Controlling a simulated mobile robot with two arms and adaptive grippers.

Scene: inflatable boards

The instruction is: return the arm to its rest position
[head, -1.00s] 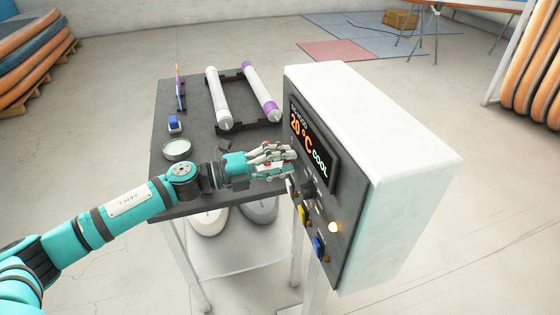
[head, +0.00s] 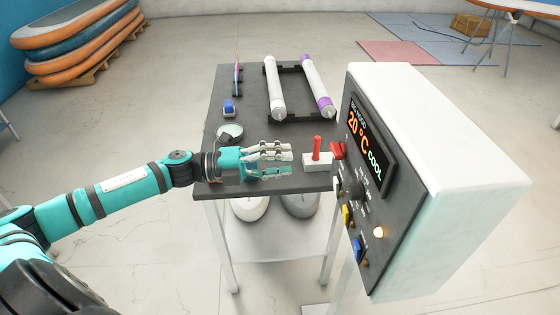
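My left arm, teal and black, comes in from the left in the head view. Its gripper (head: 268,160) is over the near part of the dark table, with its light fingers pointing right and spread apart. Nothing shows between the fingers. To the right of the fingertips, apart from them, is a white block with a red lever (head: 317,152) standing up. The white control box (head: 440,150) stands at the table's right side, its display reading 20 °C COOL. My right gripper is not in view.
On the dark table (head: 250,95) are two rollers (head: 275,88) in a black frame, a round dish (head: 229,133) and a small blue item (head: 228,108). The box carries a red part (head: 338,150), a yellow one (head: 347,214) and a blue one (head: 359,248). Stacked boards (head: 80,45) lie far left.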

